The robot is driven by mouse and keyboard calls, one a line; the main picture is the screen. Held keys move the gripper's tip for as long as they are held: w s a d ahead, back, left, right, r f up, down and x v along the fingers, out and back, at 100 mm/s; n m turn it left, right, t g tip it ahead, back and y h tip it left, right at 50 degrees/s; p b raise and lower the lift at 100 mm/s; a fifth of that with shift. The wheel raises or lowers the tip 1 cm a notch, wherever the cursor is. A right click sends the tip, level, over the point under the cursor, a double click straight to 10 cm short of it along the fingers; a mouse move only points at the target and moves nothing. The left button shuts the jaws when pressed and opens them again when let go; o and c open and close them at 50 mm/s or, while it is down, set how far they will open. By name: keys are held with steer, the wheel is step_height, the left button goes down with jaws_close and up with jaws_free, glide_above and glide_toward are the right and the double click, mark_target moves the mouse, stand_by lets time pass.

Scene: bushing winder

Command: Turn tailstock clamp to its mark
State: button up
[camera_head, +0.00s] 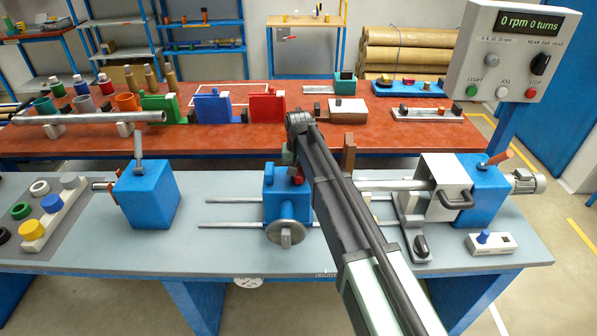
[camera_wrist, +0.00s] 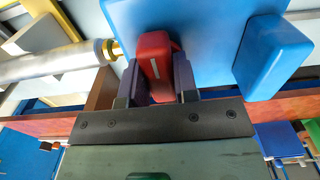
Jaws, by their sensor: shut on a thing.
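The tailstock (camera_head: 284,206) is a blue block with a grey handwheel (camera_head: 287,233), standing on two rails at the middle of the bench. Its red clamp (camera_head: 298,180) shows only partly at the top, beside my arm. In the wrist view the clamp (camera_wrist: 155,55) is a red block with a short white line, in front of the blue tailstock body (camera_wrist: 205,35). My gripper (camera_wrist: 157,78) is shut on the clamp, with one dark finger on each side. In the head view my arm hides most of the gripper. I cannot make out a matching mark on the tailstock.
A blue headstock (camera_head: 480,185) with a grey guard (camera_head: 443,187) stands to the right, a blue block (camera_head: 147,195) to the left. A control box (camera_head: 512,50) reads 0 rpm, 0 turns. A red bench (camera_head: 225,140) with parts lies behind. The rails left of the tailstock are clear.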

stand_by(0.4)
steer(key=o, duration=0.9)
step_height(320, 180, up, 11)
steer(key=p, duration=1)
steer(key=shift+f+p, duration=0.1)
steer(key=shift+p, duration=0.3)
